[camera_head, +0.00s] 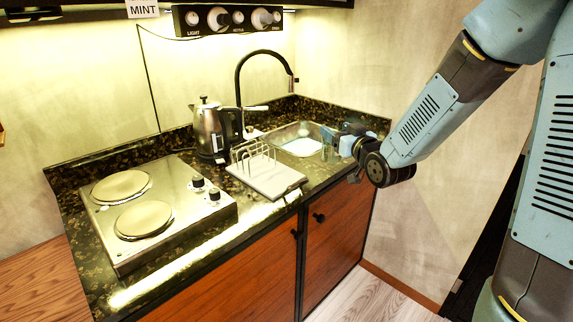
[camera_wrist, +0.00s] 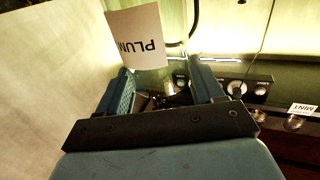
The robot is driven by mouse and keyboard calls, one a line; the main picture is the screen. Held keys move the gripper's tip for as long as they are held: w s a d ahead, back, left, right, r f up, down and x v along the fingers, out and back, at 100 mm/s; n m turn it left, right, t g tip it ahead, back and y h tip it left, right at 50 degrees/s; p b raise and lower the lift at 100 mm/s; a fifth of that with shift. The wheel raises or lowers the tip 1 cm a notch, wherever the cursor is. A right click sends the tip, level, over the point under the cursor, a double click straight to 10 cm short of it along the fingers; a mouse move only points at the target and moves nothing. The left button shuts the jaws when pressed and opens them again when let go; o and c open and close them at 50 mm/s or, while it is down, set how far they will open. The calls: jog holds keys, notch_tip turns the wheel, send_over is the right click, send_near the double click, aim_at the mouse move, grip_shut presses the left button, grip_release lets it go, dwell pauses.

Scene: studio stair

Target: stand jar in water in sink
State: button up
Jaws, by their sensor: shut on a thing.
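A clear glass jar with a white PLUM label (camera_wrist: 138,38) stands out in the wrist view, with the lettering upside down there. My gripper (camera_wrist: 163,88) is shut on the jar, with one blue finger on each side of the glass. In the head view my gripper (camera_head: 336,142) is at the right end of the sink (camera_head: 312,127). The jar is small and hard to make out there. Bright water (camera_head: 300,147) shows in the sink basin. I cannot tell whether the jar touches the water or the basin floor.
A black curved faucet (camera_head: 239,85) rises behind the sink. A steel kettle (camera_head: 208,130) stands left of it. A wire rack (camera_head: 254,158) on a pale board (camera_head: 266,178) sits before the sink. A two-plate hob (camera_head: 158,215) fills the left counter. A wall is close on the right.

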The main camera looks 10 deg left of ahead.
jog(key=shift+w+a+f, duration=0.9)
jog(key=shift+w+f, duration=1.2)
jog(key=shift+f, duration=0.05)
jog(key=shift+w+a+f, duration=0.9)
jog(key=shift+w+f, duration=1.2)
jog(key=shift+f, duration=0.1)
jog(key=shift+w+a+f, duration=0.9)
jog(key=shift+w+f, duration=1.2)
jog(key=shift+f, duration=0.05)
jog(key=o, duration=1.6)
jog(key=v, duration=1.2)
